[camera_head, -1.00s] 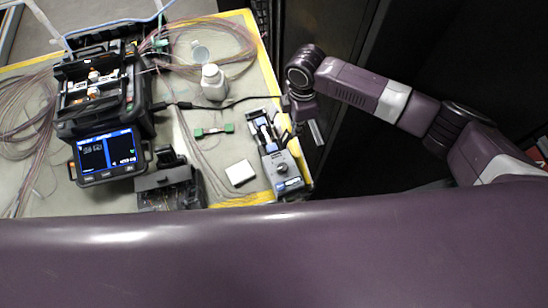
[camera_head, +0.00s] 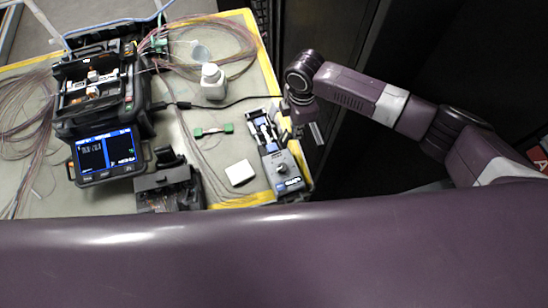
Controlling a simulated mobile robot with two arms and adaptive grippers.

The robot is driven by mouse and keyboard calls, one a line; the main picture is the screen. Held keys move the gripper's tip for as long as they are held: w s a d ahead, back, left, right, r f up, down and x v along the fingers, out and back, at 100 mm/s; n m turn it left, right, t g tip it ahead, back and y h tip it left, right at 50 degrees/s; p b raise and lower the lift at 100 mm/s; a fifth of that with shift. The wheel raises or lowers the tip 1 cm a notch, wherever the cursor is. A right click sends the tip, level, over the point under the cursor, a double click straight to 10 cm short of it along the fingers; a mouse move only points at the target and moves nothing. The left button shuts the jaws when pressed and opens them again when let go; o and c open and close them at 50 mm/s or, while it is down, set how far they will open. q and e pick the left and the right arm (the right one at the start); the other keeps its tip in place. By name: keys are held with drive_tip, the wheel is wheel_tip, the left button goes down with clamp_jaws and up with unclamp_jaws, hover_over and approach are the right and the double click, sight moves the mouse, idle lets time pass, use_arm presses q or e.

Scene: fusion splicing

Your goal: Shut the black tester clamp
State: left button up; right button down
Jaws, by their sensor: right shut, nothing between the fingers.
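The tester (camera_head: 283,168) is a small grey and blue device with a round knob, at the right edge of the mat. Two pale rails with dark blue parts (camera_head: 262,130) extend from its far end. I cannot single out the black clamp at this size, nor tell whether it is open or shut. My right gripper (camera_head: 300,130) is shut and empty beside the tester's far right side. I cannot tell whether it touches the tester. My left gripper is not in view.
A black splicer (camera_head: 104,100) with a lit screen stands at the left. A white bottle (camera_head: 214,82), a green-ended piece (camera_head: 213,131), a white square (camera_head: 240,172) and a black open-topped holder (camera_head: 168,187) lie between. Thin fibres cross the mat (camera_head: 215,190).

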sight(279, 147)
drive_tip(key=shift+s+a+p, duration=0.2)
drive_tip(key=shift+s+a, duration=0.05)
drive_tip(key=shift+a, duration=0.6)
drive_tip(key=shift+s+a+p, duration=0.15)
drive_tip(key=shift+s+a, duration=0.1)
drive_tip(key=shift+a, duration=0.6)
drive_tip(key=shift+s+a+p, duration=0.2)
drive_tip(key=shift+s+a, duration=0.05)
drive_tip(key=shift+a, duration=0.6)
drive_tip(key=r+p, duration=0.5)
drive_tip(key=shift+w+d+r, duration=0.15)
drive_tip(key=shift+d+r, duration=0.05)
drive_tip(key=shift+d, duration=0.2)
drive_tip(key=shift+d+r+p, duration=0.2)
drive_tip(key=shift+r+p, duration=0.35)
drive_tip(key=shift+r, duration=0.3)
drive_tip(key=shift+a+f, duration=0.1)
